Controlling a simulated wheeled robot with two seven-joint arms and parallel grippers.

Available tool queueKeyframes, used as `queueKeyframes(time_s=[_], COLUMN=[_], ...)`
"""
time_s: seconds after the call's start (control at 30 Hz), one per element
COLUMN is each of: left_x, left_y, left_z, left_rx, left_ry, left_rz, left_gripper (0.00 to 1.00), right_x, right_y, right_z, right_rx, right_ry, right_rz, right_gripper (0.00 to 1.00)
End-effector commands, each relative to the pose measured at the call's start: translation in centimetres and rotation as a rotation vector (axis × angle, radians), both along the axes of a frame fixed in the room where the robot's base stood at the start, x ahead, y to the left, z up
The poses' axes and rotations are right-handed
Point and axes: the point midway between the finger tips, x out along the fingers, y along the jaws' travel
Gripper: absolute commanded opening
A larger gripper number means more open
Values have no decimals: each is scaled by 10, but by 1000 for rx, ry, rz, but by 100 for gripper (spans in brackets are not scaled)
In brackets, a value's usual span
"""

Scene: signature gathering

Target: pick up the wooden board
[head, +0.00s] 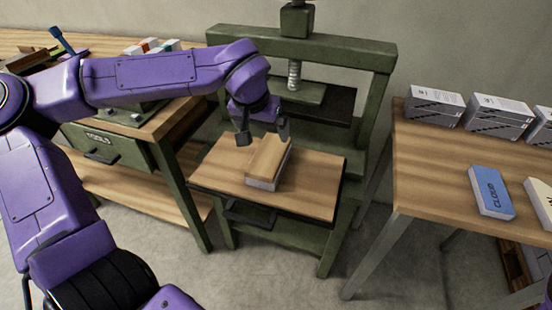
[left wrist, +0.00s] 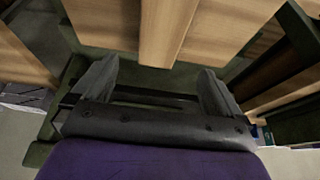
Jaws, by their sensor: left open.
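The wooden board (head: 267,157) lies on top of a pale block of pages (head: 262,184) on the wooden bed (head: 315,190) of the green press. My left gripper (head: 262,136) is at the board's far end, with its fingers apart. Nothing is held. Most of the board shows. My right gripper is not seen.
The green press frame (head: 378,100) stands behind, its screw and plate (head: 300,92) above the bed's back. A right table (head: 430,180) holds white stacks (head: 433,104) and a blue book (head: 491,192). A left workbench (head: 180,120) has a TOOLS drawer (head: 105,147).

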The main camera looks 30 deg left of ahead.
Motion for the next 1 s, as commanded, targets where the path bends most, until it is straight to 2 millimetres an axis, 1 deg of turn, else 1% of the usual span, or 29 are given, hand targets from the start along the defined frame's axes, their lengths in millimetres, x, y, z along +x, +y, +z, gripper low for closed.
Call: queueKeyframes(time_s=[0.03, 0.07, 0.17, 0.3, 0.47, 0.6, 0.7, 0.8, 0.97, 1.0], left_x=[0, 0, 3, 12, 19, 26, 32, 35, 36, 36], left_y=[1, 1, 3, 6, 8, 11, 12, 12, 12, 11], left_z=[-10, -12, -23, -47, -64, -90, -104, -109, -108, -108], left_rx=[0, 0, 1, 0, 1, 0, 2, 2, 1, 1], left_ry=[0, 0, 3, 4, 3, 4, 4, 0, -1, -1], left_rz=[1, 2, 5, 7, 7, 5, 4, 3, 3, 3], left_gripper=[100, 100, 100, 100, 100, 100, 100, 100, 100, 97], right_x=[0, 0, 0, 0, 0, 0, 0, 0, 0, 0], right_y=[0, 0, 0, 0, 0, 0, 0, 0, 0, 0], right_z=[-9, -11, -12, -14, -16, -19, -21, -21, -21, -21], right_rx=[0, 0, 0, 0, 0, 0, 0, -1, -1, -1], right_ry=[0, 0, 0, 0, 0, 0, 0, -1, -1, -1], right_rz=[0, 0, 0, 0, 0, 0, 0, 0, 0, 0], right_gripper=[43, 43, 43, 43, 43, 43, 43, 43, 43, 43])
